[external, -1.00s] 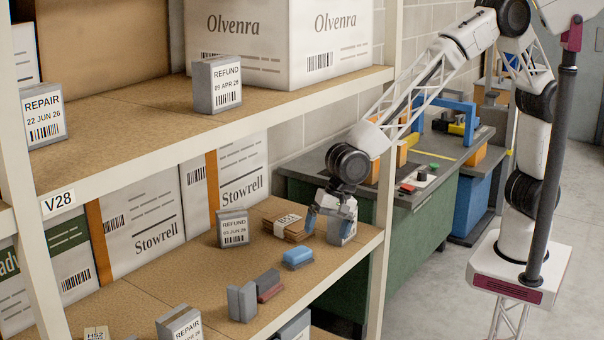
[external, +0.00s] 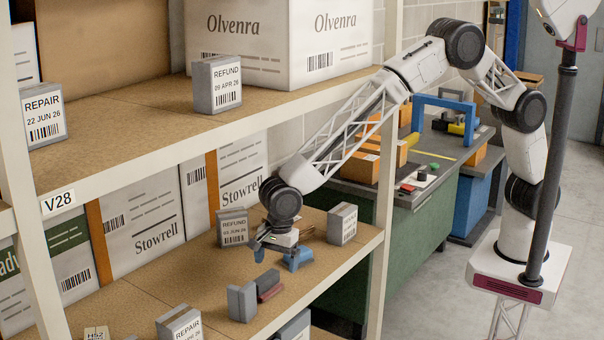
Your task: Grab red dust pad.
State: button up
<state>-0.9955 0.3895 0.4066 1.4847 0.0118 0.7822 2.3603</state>
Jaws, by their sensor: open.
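The dust pad, a dull red block (external: 270,293), lies on the middle shelf. It is beside a grey block (external: 266,279) and just right of an upright grey block (external: 241,303). My gripper (external: 278,256) is open and empty, pointing down above the shelf, up and slightly right of the red pad in the picture. Its blue fingers are spread apart, and the right one overlaps the place of a blue pad (external: 300,262), mostly hidden.
A grey "REFUND" box (external: 233,228) stands behind my gripper, and another grey box (external: 343,224) to its right. The upper shelf (external: 150,118) hangs overhead. The rack post (external: 384,200) is on the right. The shelf's front right is bare.

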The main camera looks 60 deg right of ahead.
aim_at(265, 276)
jog(key=shift+w+a+f+m+h, duration=0.15)
jog(key=shift+w+a+f+m, duration=0.15)
jog(key=shift+w+f, duration=0.25)
jog(key=shift+w+a+f+m+h, duration=0.1)
jog(key=shift+w+a+f+m, duration=0.15)
jog(key=shift+w+f+m, duration=0.25)
jog(key=shift+w+a+f+m+h, duration=0.15)
jog(key=shift+w+a+f+m, duration=0.2)
jog(key=shift+f, duration=0.25)
jog(key=shift+d+f, duration=0.1)
jog(key=shift+f, duration=2.4)
jog(key=shift+c, duration=0.2)
jog(key=c, duration=1)
